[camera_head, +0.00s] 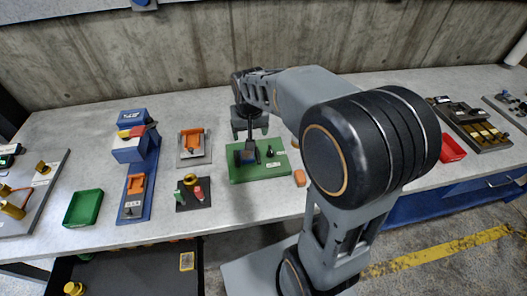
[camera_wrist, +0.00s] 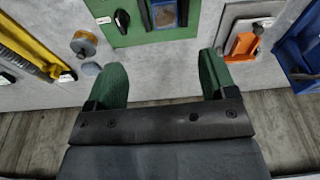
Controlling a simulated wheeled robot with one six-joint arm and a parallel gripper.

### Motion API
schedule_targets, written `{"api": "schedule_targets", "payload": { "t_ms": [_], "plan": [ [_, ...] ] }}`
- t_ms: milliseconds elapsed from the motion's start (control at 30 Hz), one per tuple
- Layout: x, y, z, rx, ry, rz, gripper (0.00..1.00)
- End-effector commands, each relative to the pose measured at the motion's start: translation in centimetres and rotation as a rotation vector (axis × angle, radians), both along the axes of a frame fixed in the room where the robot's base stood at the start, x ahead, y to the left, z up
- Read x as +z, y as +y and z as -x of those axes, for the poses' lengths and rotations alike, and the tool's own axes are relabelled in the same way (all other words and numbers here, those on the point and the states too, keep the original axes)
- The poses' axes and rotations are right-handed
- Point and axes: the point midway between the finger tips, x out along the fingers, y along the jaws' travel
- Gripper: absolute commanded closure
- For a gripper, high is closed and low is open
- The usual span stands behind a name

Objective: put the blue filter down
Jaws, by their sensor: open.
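A small dark-framed piece with a blue face, which looks like the blue filter (camera_wrist: 167,13), is at the top edge of the wrist view. It is on the green board (camera_wrist: 135,38) and partly cut off by the frame edge. In the head view the same green board (camera_head: 268,172) lies on the bench, with the dark blue piece (camera_head: 245,156) on it. My gripper (camera_wrist: 163,72) is open, with its two green fingers apart and nothing between them. In the head view my gripper (camera_head: 250,125) is just behind the board; the filter is apart from the fingers.
An orange part on a grey plate (camera_head: 194,149) and a blue stand (camera_head: 137,180) are to the left. A green tray (camera_head: 83,208) lies further left. A red tray (camera_head: 452,148) and dark racks (camera_head: 470,124) are at the right. A concrete wall (camera_head: 200,50) stands behind.

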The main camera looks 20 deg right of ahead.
Motion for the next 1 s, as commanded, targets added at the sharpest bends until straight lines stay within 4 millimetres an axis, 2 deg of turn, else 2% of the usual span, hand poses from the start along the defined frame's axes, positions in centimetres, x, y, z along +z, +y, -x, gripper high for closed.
{"api": "schedule_targets", "payload": {
  "t_ms": [33,133,300,400,600,1000],
  "plan": [
    [1.3,-0.1,1.9,0.015,-0.029,0.000,0.22],
    [2.8,-0.1,5.3,0.049,-0.077,0.003,0.22],
    [3.7,-0.2,10.4,0.099,-0.144,0.013,0.22],
    [3.7,-0.2,12.5,0.121,-0.172,0.018,0.22],
    [3.5,-0.3,14.5,0.144,-0.201,0.025,0.22],
    [3.4,-0.3,14.7,0.147,-0.205,0.025,0.22]
  ]
}}
